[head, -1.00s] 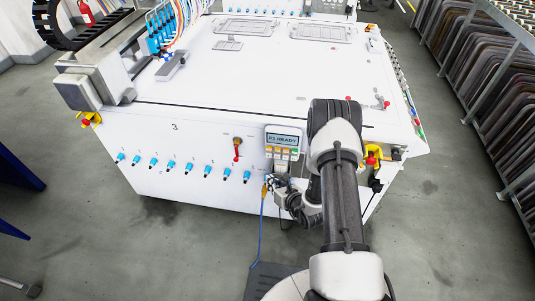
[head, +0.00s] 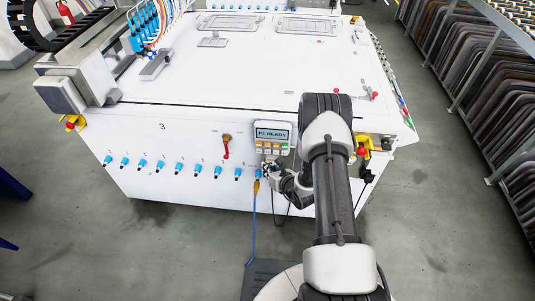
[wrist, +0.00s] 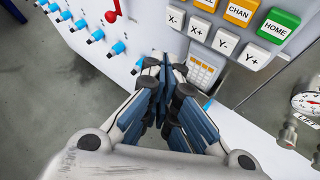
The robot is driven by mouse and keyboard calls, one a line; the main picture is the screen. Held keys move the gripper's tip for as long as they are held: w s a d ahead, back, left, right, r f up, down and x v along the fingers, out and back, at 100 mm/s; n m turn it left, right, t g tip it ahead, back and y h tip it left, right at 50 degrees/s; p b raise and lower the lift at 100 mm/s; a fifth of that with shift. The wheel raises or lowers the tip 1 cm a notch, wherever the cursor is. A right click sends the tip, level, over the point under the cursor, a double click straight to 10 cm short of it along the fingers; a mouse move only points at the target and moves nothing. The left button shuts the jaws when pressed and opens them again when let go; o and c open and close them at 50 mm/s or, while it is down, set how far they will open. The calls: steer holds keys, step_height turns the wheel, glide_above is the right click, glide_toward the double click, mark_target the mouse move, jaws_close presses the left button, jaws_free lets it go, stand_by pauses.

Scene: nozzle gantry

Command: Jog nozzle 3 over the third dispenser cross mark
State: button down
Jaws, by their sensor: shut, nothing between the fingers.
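The control pendant (head: 273,147) hangs on the front of the white machine; its display (head: 272,133) reads "P1 READY". In the wrist view its X- (wrist: 175,18), X+ (wrist: 198,31), Y- (wrist: 226,44), Y+ (wrist: 253,56), CHAN (wrist: 238,12) and HOME (wrist: 278,27) buttons show. My gripper (wrist: 162,75) is shut and empty, with its tips below the button row in the picture. In the head view my gripper (head: 271,168) is just under the pendant; I cannot tell if it touches anything. The blue nozzle row (head: 143,27) is at the far left. No cross marks are discernible.
A red-handled valve (head: 226,146) sits left of the pendant, above several blue fittings (head: 178,168). A smaller keypad (wrist: 203,70) lies behind my fingers, and a gauge (wrist: 305,102) is at right. The white machine top (head: 230,75) is mostly bare.

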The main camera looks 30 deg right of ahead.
mark_target(268, 151)
steer(key=shift+w+d+b, duration=0.3)
steer(key=shift+w+d, duration=0.2)
steer(key=shift+w, duration=0.2)
steer(key=shift+w+d+b, duration=0.3)
steer(key=shift+w+d, duration=0.15)
steer(key=shift+w, duration=0.2)
steer(key=shift+w+d, duration=0.1)
steer(key=shift+w, duration=0.05)
stand_by(0.4)
steer(key=shift+w+d+b, duration=0.15)
steer(key=shift+w+b, duration=0.05)
steer(key=shift+b, duration=0.15)
